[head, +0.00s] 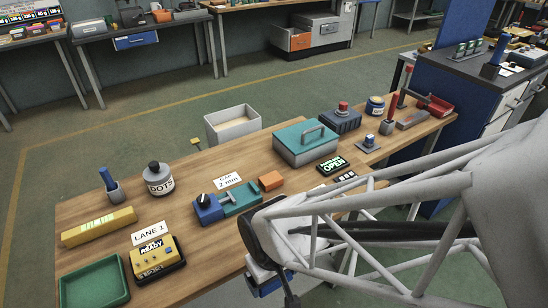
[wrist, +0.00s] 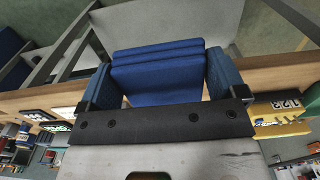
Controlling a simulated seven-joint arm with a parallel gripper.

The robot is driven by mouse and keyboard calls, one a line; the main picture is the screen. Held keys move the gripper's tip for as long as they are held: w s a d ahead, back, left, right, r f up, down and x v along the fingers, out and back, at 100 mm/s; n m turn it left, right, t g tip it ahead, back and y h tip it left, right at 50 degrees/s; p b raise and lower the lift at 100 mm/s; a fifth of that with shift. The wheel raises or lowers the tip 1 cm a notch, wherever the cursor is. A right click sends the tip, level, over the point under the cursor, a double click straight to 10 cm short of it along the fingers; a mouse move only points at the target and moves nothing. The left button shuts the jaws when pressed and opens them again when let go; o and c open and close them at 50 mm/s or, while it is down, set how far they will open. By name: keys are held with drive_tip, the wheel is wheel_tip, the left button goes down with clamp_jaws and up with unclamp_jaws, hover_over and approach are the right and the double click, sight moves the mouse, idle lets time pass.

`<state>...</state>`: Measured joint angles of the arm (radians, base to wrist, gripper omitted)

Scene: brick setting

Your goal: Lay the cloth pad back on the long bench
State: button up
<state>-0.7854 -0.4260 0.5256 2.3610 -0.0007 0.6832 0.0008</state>
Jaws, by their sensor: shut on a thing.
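A blue cloth pad (wrist: 160,75), folded in layers, is between the two fingers of my gripper (wrist: 162,82) in the wrist view. The fingers press on its left and right sides. In the head view my gripper is low in the middle at the near edge of the long bench (head: 215,262), mostly hidden by my arm. A small blue part of what it holds (head: 270,286) shows there. The wooden bench top also crosses the wrist view behind the pad (wrist: 268,80). I cannot tell how high the pad is relative to the bench top.
On the bench stand a green tray (head: 95,284), a yellow READY box (head: 157,259), a blue and teal vise (head: 228,203), an orange block (head: 271,181) and a teal toolbox (head: 306,144). Bare wood shows between the READY box and my arm. A grey bin (head: 232,124) stands behind the bench.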

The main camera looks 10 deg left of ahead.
hover_over(244, 242)
drive_tip(key=shift+f, duration=0.75)
drive_tip(key=shift+f, duration=0.1)
drive_tip(key=shift+f, duration=1.65)
drive_tip(key=shift+f, duration=0.15)
drive_tip(key=o, duration=0.4)
drive_tip(key=shift+o, duration=0.7)
wheel_tip(244, 242, up, 12)
